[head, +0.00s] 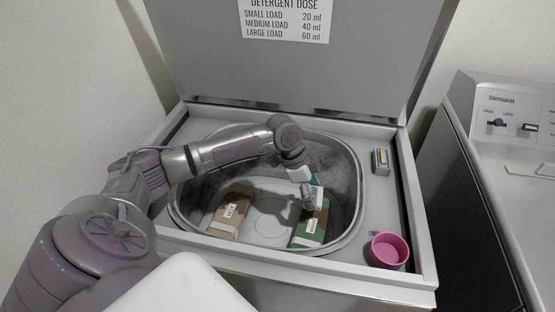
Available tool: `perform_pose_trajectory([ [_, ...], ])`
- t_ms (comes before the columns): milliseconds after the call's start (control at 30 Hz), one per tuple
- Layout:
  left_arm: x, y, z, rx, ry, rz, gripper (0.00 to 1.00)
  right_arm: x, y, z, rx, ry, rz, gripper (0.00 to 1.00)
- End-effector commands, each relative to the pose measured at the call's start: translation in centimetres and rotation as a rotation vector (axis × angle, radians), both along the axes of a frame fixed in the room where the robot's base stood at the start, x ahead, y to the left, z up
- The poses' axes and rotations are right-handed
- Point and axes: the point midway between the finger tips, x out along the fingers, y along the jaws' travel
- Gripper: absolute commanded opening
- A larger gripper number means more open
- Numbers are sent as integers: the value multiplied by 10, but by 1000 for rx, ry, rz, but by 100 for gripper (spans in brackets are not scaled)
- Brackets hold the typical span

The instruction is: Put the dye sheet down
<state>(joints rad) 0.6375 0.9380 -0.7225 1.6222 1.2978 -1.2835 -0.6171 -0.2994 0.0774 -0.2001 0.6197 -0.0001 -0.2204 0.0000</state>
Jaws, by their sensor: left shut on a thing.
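The topload washer (425,262) stands open, with a grey tub (352,180) below its raised lid. My left gripper (308,201) reaches down into the tub on its right side. It is shut at the upper end of a green patterned packet (311,229) with a white barcode label, which seems to be the dye sheet. The wrist and fingers partly hide the packet's far end. I cannot tell whether the packet touches the tub floor. A brown patterned packet (229,213) with a barcode lies in the tub to the left. My right gripper is not in view.
A pink cup (388,250) stands on the washer's front right corner. A small metallic fitting (380,161) is on the right rim. The grey lid (300,70) rises behind the tub. Another appliance (510,150) stands to the right.

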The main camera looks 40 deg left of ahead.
Motion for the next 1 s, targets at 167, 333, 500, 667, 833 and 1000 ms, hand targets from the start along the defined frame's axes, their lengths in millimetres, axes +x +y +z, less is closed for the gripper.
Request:
perform_pose_trajectory([
  [167, -5, 16, -7, 2, 5, -29, 60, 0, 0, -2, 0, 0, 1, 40],
  [333, -35, 41, -28, 7, 8, -30, 60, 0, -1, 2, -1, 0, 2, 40],
  [500, -62, 66, -51, 5, 8, -29, 60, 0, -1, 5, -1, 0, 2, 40],
  [667, -78, 80, -64, 2, 3, -31, 60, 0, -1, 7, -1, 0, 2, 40],
  [833, -83, 83, -72, 0, 2, -31, 60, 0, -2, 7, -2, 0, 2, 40],
  [1000, -82, 83, -94, 0, 2, -29, 60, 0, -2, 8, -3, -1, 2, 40],
])
